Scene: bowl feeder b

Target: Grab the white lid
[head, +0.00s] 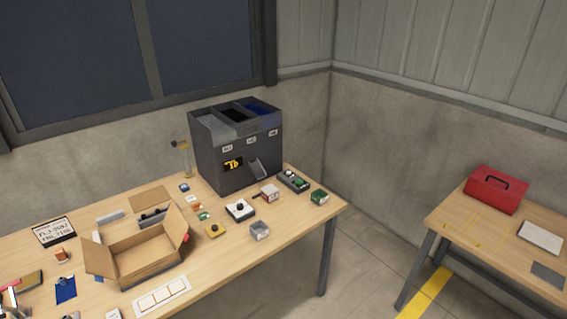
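A white square piece with a black knob on top, which looks like the white lid (240,208), lies on the wooden table (290,220) in the head view. It sits in front of the dark bowl feeder (236,160), right of a yellow piece with a dark knob (214,230). A small grey open container (260,231) stands just in front and to the right of it. Nothing covers the white piece. I cannot make out either of my grippers in this view.
An open cardboard box (142,262) stands left of the lid. A red toolbox (496,189) is on another table.

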